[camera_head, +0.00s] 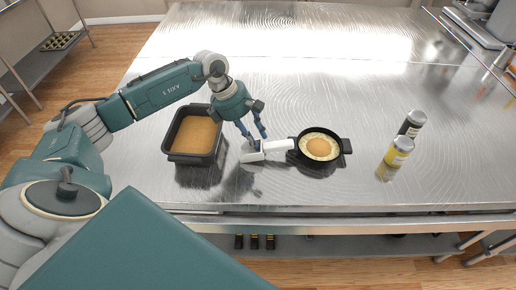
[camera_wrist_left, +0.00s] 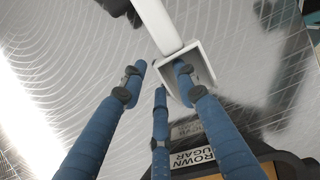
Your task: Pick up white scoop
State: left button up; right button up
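The white scoop (camera_head: 277,146) lies on the metal table between a black bin and a small black pan. Its handle points right toward the pan, and its scoop end is at the left. My left gripper (camera_head: 257,138) is just above the scoop end with its blue fingers spread and nothing held. In the left wrist view the scoop (camera_wrist_left: 157,24) shows its handle at the top and its square open end below. One finger of the gripper (camera_wrist_left: 160,80) overlaps that open end; whether it touches cannot be told. My right gripper is not in view.
The black bin (camera_head: 173,146) holds brown sugar; its label shows in the left wrist view (camera_wrist_left: 193,157). The black pan (camera_head: 346,146) holds a fried egg (camera_head: 319,146). A black-labelled jar (camera_head: 411,124) and a yellow one (camera_head: 397,153) stand right. The table's back is clear.

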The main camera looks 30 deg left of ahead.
pick_arm(q)
jog(key=shift+c, duration=0.5)
grip_shut()
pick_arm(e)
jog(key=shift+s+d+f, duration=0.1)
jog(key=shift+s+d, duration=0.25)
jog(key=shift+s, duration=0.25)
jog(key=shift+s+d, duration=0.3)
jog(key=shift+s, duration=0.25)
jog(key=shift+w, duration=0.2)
